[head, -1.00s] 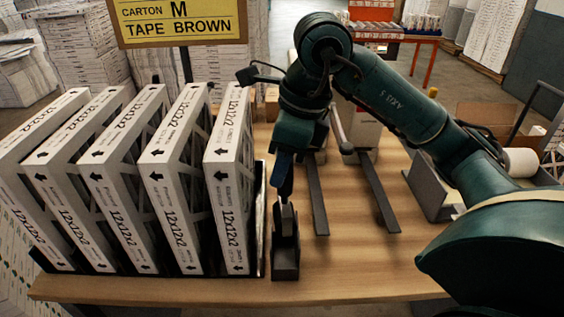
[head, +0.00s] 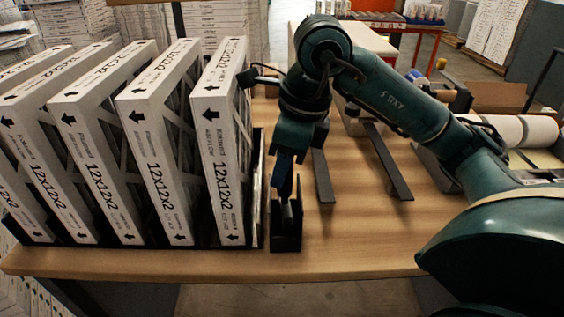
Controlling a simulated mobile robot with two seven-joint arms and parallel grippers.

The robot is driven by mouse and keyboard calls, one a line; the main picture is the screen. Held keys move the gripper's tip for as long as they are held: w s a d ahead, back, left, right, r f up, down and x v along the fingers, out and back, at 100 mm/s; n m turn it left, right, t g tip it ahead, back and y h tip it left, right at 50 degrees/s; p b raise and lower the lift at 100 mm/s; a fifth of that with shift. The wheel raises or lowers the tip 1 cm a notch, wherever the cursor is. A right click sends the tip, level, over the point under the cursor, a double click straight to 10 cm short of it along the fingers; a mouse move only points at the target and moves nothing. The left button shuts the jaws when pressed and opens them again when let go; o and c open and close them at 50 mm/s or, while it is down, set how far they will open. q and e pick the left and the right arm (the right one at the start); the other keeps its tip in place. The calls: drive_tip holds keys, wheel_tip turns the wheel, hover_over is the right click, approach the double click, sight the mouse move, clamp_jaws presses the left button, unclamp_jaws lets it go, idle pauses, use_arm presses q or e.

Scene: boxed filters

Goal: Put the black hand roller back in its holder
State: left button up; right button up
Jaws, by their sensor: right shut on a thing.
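My right gripper (head: 285,190) points down near the front of the table, just right of the boxed filters. It is shut on the black hand roller (head: 288,212), of which only a small dark part shows between the fingers and the holder. The black holder (head: 287,243) stands upright on the table near the front edge, directly below the gripper. The roller's lower part appears to be within the holder's walls; whether it is fully seated cannot be told. My left gripper is out of view.
Several boxed filters (head: 221,150) stand in a dark rack close to the left of the holder. Two dark flat bars (head: 388,168) lie on the table to the right. Large paper rolls (head: 535,131) are at the far right. The front-right tabletop (head: 355,235) is clear.

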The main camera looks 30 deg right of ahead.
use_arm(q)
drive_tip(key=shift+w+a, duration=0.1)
use_arm(e)
drive_tip(key=o, duration=1.1)
drive_tip(key=shift+c, duration=0.2)
use_arm(q)
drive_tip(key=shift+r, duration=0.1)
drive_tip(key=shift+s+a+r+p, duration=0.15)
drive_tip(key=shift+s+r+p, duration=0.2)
drive_tip(key=shift+p, duration=0.9)
use_arm(e)
drive_tip(key=v, duration=1.3)
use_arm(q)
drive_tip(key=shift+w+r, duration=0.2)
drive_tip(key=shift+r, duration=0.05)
use_arm(e)
drive_tip(key=shift+s, duration=0.1)
